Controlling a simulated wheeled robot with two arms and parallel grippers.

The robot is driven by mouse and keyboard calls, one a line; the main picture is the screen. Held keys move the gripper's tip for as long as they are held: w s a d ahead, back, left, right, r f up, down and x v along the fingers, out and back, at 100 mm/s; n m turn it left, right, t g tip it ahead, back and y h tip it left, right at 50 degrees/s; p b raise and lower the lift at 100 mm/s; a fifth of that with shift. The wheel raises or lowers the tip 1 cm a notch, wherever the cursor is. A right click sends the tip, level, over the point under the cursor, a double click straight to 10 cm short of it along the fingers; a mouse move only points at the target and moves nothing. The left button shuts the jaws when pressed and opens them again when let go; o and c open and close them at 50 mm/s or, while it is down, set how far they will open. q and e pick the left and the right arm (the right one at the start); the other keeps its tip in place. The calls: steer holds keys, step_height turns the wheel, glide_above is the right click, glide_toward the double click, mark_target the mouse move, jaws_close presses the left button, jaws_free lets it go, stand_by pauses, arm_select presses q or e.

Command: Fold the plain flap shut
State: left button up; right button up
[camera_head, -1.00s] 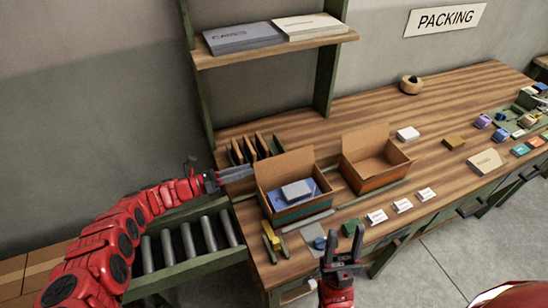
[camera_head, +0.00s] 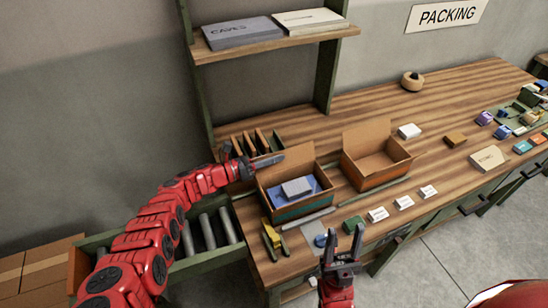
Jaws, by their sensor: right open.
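The left open carton (camera_head: 297,214) stands on the bench with a blue sheet (camera_head: 273,195) and a grey block (camera_head: 297,187) inside. Its bare brown flap (camera_head: 300,161) stands up at the back. My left gripper (camera_head: 280,159) is at the upper left part of this flap, its fingers overlapping it in the picture; contact and jaw opening are unclear. A second, empty carton (camera_head: 375,179) stands to the right, with its back brown flap (camera_head: 367,136) also up. My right gripper (camera_head: 344,240) is open and empty near the bench's front edge.
A rack with brown dividers (camera_head: 250,146) stands behind the left carton. White cards (camera_head: 403,203), a green block (camera_head: 352,224) and a yellow item (camera_head: 271,236) lie along the front. A tape roll (camera_head: 412,82) sits at the back. The bench's back middle is clear.

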arm_select(q)
jaws_close()
stand_by(1.1)
